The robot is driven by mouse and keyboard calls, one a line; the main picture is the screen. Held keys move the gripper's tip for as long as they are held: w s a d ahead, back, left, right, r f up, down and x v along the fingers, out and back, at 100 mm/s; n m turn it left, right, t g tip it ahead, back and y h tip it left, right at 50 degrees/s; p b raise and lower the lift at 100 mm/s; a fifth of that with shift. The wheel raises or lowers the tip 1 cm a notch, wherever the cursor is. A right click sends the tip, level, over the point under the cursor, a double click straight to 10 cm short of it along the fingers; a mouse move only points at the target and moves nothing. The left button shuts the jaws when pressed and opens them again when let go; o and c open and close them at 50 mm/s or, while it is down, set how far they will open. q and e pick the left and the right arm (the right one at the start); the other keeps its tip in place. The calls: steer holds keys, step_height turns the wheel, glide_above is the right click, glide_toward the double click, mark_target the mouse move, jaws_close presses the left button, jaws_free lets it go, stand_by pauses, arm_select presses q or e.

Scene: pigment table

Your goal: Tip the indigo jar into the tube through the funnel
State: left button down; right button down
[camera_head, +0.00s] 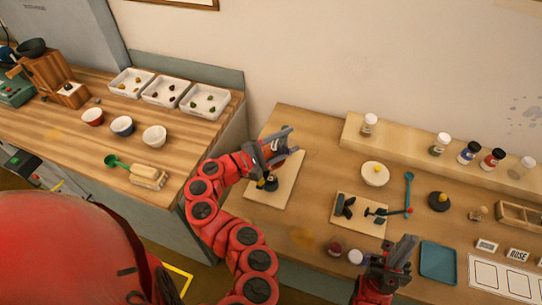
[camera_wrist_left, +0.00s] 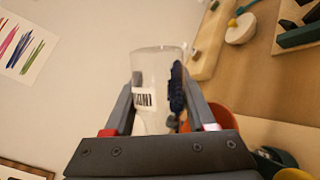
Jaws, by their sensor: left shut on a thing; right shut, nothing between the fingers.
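My left gripper (camera_head: 284,140) is shut on the indigo jar and holds it above a pale board (camera_head: 288,190). In the left wrist view the indigo jar (camera_wrist_left: 150,75) is clear glass with a white label, between the fingers (camera_wrist_left: 158,108). It is tilted, with dark blue pigment along its right side. An orange rounded thing (camera_wrist_left: 220,117), perhaps the funnel, shows partly behind the right finger. A dark stand-like thing (camera_head: 268,182) is on the board under the gripper; I cannot make out the tube. My right gripper (camera_head: 404,248) is shut and empty near the table's front.
Several jars, including a blue one (camera_head: 469,152) and a red one (camera_head: 492,158), stand on the raised shelf (camera_head: 405,141). A white bowl (camera_head: 375,174), a small board (camera_head: 360,227) with tools and a teal tray (camera_head: 438,262) are on the table. A gap separates the left counter (camera_head: 75,150).

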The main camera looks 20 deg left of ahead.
arm_select(q)
steer(key=shift+w+a+r+n+t, duration=0.1)
steer(key=shift+a+r+n+t, duration=0.2)
steer(key=shift+n, duration=0.6)
stand_by(2.0)
